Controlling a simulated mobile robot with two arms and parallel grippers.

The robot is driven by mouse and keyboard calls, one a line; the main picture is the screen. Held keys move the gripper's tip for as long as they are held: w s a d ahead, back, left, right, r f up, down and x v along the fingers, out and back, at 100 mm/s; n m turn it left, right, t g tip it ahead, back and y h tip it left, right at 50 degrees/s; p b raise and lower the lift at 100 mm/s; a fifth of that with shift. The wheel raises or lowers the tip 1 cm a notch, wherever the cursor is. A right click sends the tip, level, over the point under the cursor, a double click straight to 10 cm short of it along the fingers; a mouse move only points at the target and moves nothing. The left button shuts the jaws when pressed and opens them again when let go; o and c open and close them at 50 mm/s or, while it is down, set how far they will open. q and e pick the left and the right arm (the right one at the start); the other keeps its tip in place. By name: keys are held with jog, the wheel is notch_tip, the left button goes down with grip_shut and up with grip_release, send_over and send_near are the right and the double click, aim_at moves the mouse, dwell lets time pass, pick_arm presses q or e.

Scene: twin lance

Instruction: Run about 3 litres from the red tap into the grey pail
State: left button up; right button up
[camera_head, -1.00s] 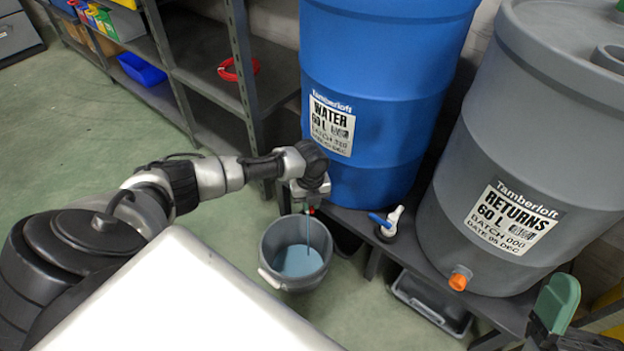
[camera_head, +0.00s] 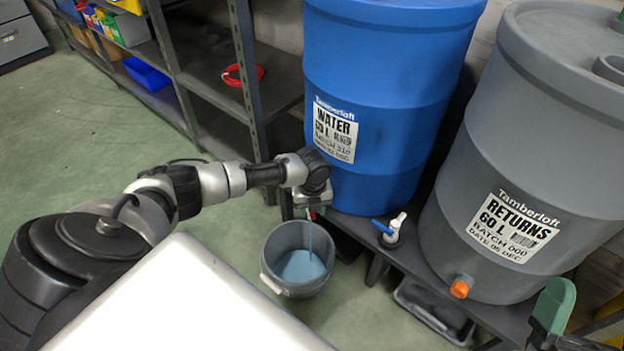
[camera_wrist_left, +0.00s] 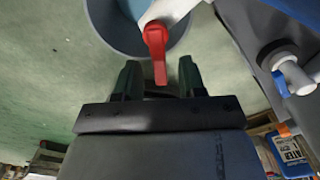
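The red tap (camera_wrist_left: 156,42) has a white body and a red lever. In the left wrist view, the lever tip lies between the two dark green fingers of my left gripper (camera_wrist_left: 160,78), with gaps on both sides. The gripper is open. In the head view, my left gripper (camera_head: 312,200) hides most of the tap. A thin blue stream runs down into the grey pail (camera_head: 275,248), which stands on the floor below and holds blue water (camera_head: 298,268). My right gripper (camera_head: 553,305) shows only partly at the lower right; its opening is unclear.
A blue-handled tap (camera_head: 388,229) sits at the shelf edge right of the pail. The blue water drum (camera_head: 385,90) and grey returns drum (camera_head: 540,130) stand on the shelf. An orange spout (camera_head: 461,287) juts from the grey drum. A dark tray (camera_head: 432,312) lies below.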

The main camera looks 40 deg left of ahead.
pick_arm(q)
jog(key=shift+r+p, duration=0.3)
jog(key=shift+r, duration=0.3)
notch_tip(320, 180, up, 4)
jog(key=shift+f+p, duration=0.1)
jog(key=shift+p, duration=0.75)
jog(key=shift+r+p, duration=1.05)
jog(key=shift+r, duration=1.85)
pick_arm(e)
notch_tip(320, 180, down, 12)
jog(key=w+d+g+h, duration=0.1)
jog(key=g+h, duration=0.3)
jog(key=g, duration=0.7)
jog(key=shift+w+d, duration=0.25)
jog(key=shift+w, duration=0.55)
jog(key=shift+r, duration=0.1)
